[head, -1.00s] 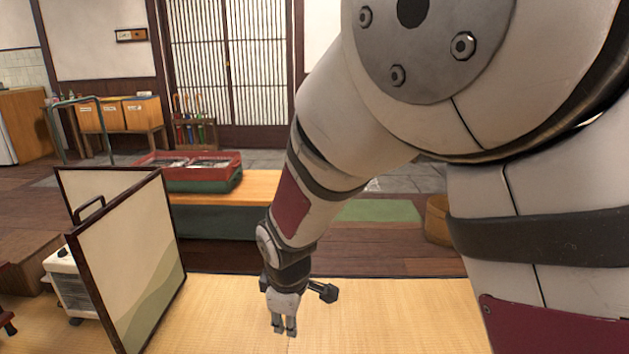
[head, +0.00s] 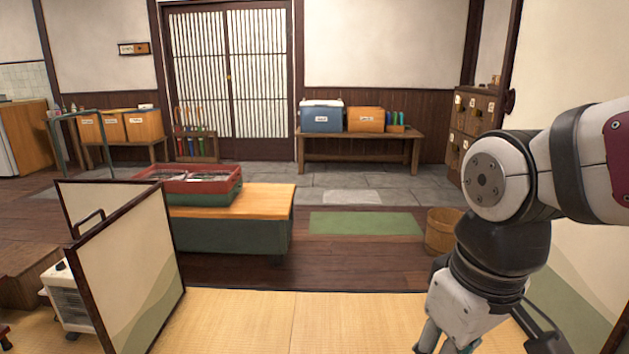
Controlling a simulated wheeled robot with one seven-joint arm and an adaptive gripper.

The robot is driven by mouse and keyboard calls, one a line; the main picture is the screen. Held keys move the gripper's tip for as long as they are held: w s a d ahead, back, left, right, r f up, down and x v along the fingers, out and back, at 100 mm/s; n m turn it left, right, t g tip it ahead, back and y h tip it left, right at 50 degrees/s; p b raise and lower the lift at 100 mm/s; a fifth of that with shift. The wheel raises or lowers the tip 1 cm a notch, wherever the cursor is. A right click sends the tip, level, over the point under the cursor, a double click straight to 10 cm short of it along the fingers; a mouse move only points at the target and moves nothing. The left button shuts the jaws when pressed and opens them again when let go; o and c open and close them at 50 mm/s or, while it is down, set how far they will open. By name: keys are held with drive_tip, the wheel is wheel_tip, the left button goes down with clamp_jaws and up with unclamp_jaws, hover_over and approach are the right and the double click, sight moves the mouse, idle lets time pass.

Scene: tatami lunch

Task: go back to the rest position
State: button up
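My gripper (head: 446,343) is at the bottom right of the head view, pointing down. Its white palm and the upper part of its fingers show, but the picture's lower edge cuts off the fingertips. I cannot tell whether it is open or shut, and no held thing is visible. My arm comes in from the right edge and bends down at a grey joint.
A folding screen (head: 136,275) and a white heater (head: 72,297) stand at left. A low bench (head: 262,195) bears red and green crates (head: 198,180). A wooden bucket (head: 441,232) stands behind my arm. The tatami (head: 330,322) in the front middle is bare.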

drive_tip(key=s+d+r+m+g, duration=0.1)
drive_tip(key=s+d+m, duration=0.15)
drive_tip(key=s, duration=0.45)
drive_tip(key=s+d+m, duration=0.2)
drive_tip(key=s+m, duration=0.1)
drive_tip(key=s, duration=0.4)
wheel_tip(320, 180, up, 40)
drive_tip(key=t+p, duration=0.4)
drive_tip(key=p, duration=3.4)
drive_tip(key=shift+w+a, duration=0.15)
drive_tip(key=shift+a, duration=0.05)
